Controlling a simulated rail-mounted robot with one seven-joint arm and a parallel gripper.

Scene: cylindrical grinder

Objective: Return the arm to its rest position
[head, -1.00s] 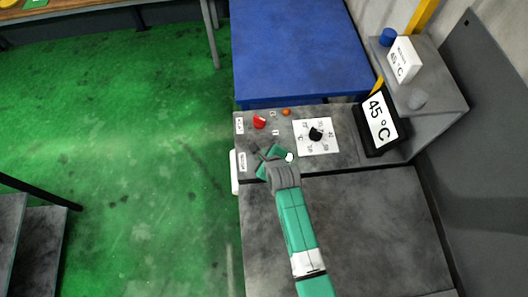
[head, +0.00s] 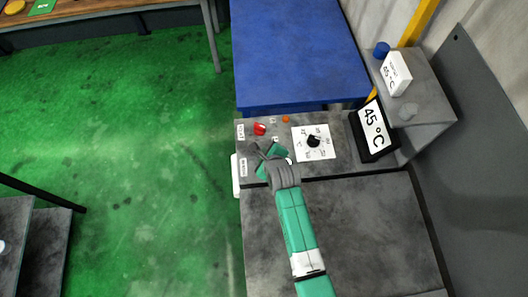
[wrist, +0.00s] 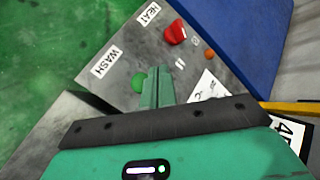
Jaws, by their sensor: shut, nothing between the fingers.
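My gripper (head: 262,152) is over the left part of a grey control panel (head: 345,155), at the end of my green and grey arm. In the wrist view my gripper (wrist: 157,88) has its two green fingers together with nothing between them. A green button (wrist: 139,82) shows just left of the fingers, near the WASH label (wrist: 106,62). I cannot tell whether the fingers touch the panel. A red switch (head: 260,128) sits beyond my gripper, and a black dial (head: 314,141) on a white scale is to its right.
A display reading 45 °C (head: 375,130) stands right of the dial. A grey shelf (head: 425,100) holds a white box (head: 396,78) and a blue cylinder (head: 382,49). A blue block (head: 295,55) lies behind the panel. The green floor (head: 120,150) at left is open.

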